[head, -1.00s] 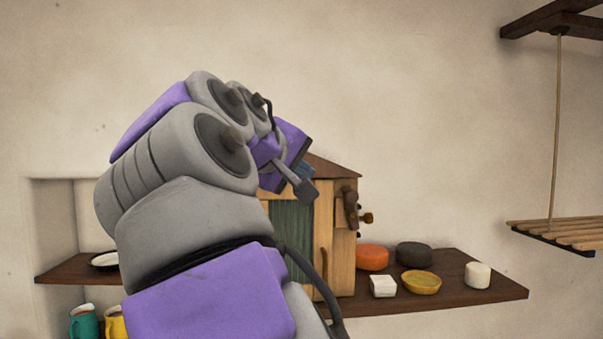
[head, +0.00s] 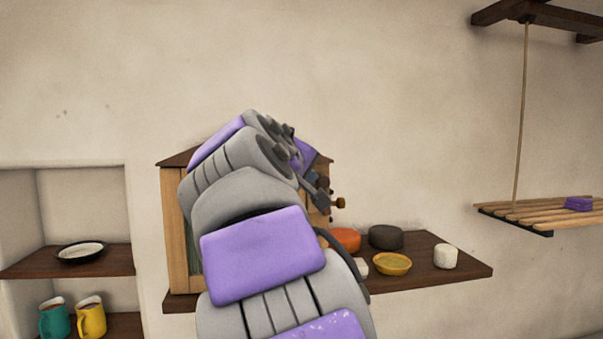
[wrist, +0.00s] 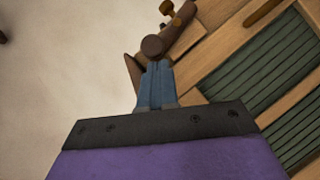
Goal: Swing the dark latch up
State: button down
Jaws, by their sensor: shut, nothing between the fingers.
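The wooden cabinet (head: 172,230) has a peaked roof and stands on the dark shelf, largely hidden behind my arm. Its green slatted door (wrist: 255,85) shows in the wrist view. My gripper (wrist: 156,66) is shut and empty. Its blue fingertips are right at the latch's round end; I cannot tell whether they touch. In the head view my gripper (head: 319,196) is beside the cabinet's right side, and the latch is mostly hidden there.
On the shelf (head: 455,275), right of the cabinet, are an orange round (head: 345,239), a dark round (head: 386,237), a yellow bowl (head: 392,264) and a white cup (head: 446,257). A slatted hanging rack (head: 520,219) is at right. Mugs (head: 91,320) stand in the left niche.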

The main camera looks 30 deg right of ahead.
jog(key=shift+s+d, duration=0.15)
jog(key=shift+d, duration=0.05)
jog(key=shift+s+d+r+m+y+p, duration=0.15)
jog(key=shift+d+r+m+y+p, duration=0.15)
jog(key=shift+d+m+y+p, duration=0.2)
jog(key=shift+s+d+r+m+y+p, duration=0.15)
jog(key=shift+d+r+m+y+p, duration=0.1)
jog(key=shift+d+m+y+p, duration=0.2)
jog(key=shift+a, duration=0.1)
